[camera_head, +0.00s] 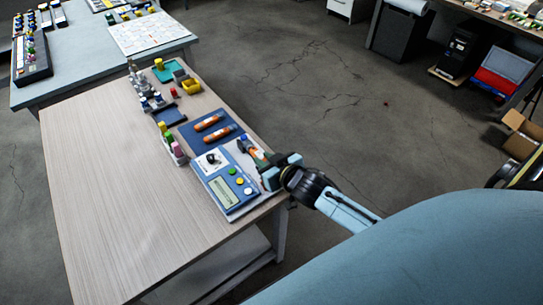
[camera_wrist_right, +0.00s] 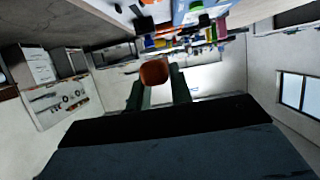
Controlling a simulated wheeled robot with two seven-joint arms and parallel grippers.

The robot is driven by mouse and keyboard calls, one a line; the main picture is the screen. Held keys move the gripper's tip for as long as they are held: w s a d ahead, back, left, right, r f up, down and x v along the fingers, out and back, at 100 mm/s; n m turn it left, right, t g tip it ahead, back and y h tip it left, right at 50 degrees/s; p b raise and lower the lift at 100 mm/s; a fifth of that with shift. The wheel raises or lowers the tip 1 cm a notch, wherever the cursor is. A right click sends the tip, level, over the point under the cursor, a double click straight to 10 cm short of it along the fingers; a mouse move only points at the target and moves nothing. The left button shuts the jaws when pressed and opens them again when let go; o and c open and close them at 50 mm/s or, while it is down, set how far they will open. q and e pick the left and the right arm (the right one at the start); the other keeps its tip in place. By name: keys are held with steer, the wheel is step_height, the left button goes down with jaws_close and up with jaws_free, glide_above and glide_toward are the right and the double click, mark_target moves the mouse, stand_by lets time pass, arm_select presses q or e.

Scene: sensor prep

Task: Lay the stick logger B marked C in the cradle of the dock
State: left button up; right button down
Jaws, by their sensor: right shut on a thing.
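The dock (camera_head: 224,198) is a blue and white box with a screen, a black knob and coloured buttons, near the table's right edge. My right gripper (camera_head: 265,168) is at the dock's right side, shut on an orange-ended stick logger (camera_head: 257,154). In the right wrist view, the logger's round orange-brown end (camera_wrist_right: 154,72) shows between the two fingers (camera_wrist_right: 154,88). The gripper partly hides the logger and the dock's right side; I cannot tell whether the logger touches the cradle. Its mark is unreadable. Two more orange stick loggers (camera_head: 208,122) (camera_head: 219,134) lie on a blue mat (camera_head: 190,136). My left gripper is out of view.
Left of the dock stands a holder with coloured items (camera_head: 173,147). Behind the mat are a dark blue tray (camera_head: 170,115), a yellow bin (camera_head: 191,86) and a teal tray (camera_head: 166,72). The left and front of the wooden table (camera_head: 110,190) are bare.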

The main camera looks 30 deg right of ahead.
steer(key=shift+w+d+f, duration=0.15)
steer(key=shift+d+f, duration=0.3)
steer(key=shift+d, duration=0.15)
steer(key=shift+w+d+f, duration=0.15)
steer(key=shift+d+f, duration=0.3)
steer(key=shift+d, duration=0.15)
steer(key=shift+d+f, duration=0.15)
steer(key=shift+f, duration=0.05)
steer(key=shift+f+b, duration=0.3)
steer(key=shift+b, duration=0.15)
steer(key=shift+f+b, duration=0.3)
steer(key=shift+f, duration=0.05)
steer(key=shift+f+b, duration=0.65)
steer(key=shift+b, duration=0.1)
steer(key=shift+f+b, duration=0.75)
steer(key=shift+b, duration=0.1)
arm_select(q)
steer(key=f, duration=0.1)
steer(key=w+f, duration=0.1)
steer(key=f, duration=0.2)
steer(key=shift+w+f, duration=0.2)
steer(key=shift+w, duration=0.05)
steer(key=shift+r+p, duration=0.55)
steer(key=shift+p, duration=0.05)
arm_select(e)
steer(key=shift+r, duration=0.1)
